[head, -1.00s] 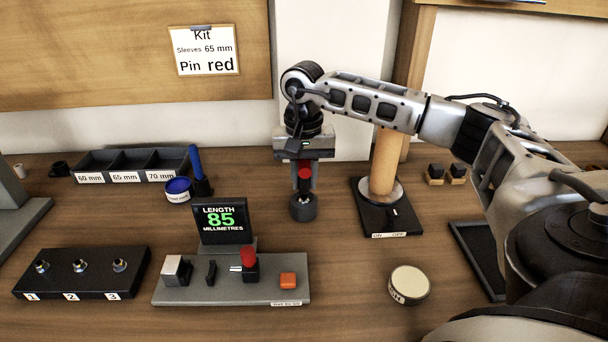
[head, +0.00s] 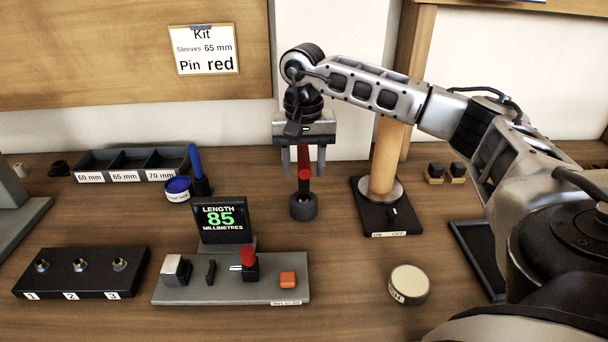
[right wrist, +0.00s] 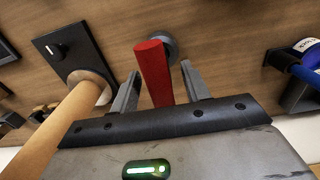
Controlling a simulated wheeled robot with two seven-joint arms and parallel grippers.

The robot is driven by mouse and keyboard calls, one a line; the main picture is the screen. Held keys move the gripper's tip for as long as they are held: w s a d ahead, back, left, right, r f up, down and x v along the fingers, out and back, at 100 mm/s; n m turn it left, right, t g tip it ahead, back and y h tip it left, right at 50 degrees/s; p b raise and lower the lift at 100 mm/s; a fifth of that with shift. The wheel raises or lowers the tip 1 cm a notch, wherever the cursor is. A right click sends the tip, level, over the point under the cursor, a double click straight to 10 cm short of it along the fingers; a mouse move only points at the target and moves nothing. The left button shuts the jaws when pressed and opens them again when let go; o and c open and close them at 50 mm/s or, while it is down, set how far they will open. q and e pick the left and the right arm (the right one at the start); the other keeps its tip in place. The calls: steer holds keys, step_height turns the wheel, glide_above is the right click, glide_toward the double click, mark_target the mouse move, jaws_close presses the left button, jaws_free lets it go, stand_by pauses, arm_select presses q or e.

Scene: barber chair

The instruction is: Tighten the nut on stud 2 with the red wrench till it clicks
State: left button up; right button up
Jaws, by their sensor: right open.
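The red wrench (head: 304,178) stands upright at the middle of the bench, its lower end at a dark round piece (head: 303,207). My right gripper (head: 304,170) is open just above and around the top of its red handle. In the right wrist view the red handle (right wrist: 152,72) lies between the two parted fingers (right wrist: 160,80), with a gap on either side. The stud block (head: 110,285) is at the front left, with stud 2 (head: 80,265) in the middle above its label. Whether a nut sits on it is too small to tell. My left gripper is not in view.
A length gauge (head: 290,294) reading 85, with a red-topped part on it, stands right of the stud block. A blue-handled tool (head: 196,162) and a sleeve tray (head: 125,176) are behind. A post on a switch base (head: 388,219) and a round tin (head: 408,283) are at right.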

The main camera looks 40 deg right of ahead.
step_height(320, 180, up, 13)
steer(key=p, duration=0.2)
steer(key=shift+r, duration=0.15)
